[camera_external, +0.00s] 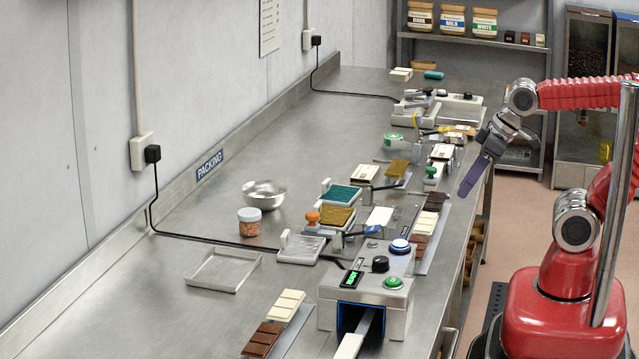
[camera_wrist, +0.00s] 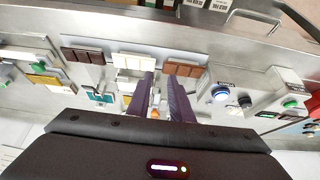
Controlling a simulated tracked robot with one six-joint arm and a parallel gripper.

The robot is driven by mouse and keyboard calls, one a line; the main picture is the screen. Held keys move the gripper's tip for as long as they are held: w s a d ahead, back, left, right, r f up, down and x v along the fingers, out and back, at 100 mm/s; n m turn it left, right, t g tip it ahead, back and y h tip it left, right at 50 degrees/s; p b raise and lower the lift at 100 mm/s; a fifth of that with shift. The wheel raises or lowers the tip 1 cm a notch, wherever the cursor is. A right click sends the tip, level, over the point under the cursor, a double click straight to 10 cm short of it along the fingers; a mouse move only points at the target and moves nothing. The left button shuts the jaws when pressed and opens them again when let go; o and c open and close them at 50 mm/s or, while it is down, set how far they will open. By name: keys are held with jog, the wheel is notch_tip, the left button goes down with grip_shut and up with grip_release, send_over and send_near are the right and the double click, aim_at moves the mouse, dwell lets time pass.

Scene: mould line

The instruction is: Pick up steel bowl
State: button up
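The steel bowl (camera_external: 264,194) is a small shiny round bowl. It stands upright on the steel bench near the wall, left of the middle in the external view. I cannot make it out in the wrist view. My gripper (camera_external: 466,192) hangs over the front edge of the bench, well to the right of the bowl, with its purple fingers pointing down. In the wrist view my gripper (camera_wrist: 161,76) shows its two fingers apart, with nothing held between them.
A jar of orange pieces (camera_external: 250,222) stands just in front of the bowl, and an empty shallow tray (camera_external: 222,288) lies nearer. Stamp stations, including a teal pad (camera_external: 341,195), fill the bench between bowl and gripper. A black cable (camera_external: 200,241) runs past the jar. Bench behind the bowl is clear.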

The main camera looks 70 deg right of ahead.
jog(key=shift+o, duration=1)
jog(key=shift+d, duration=0.1)
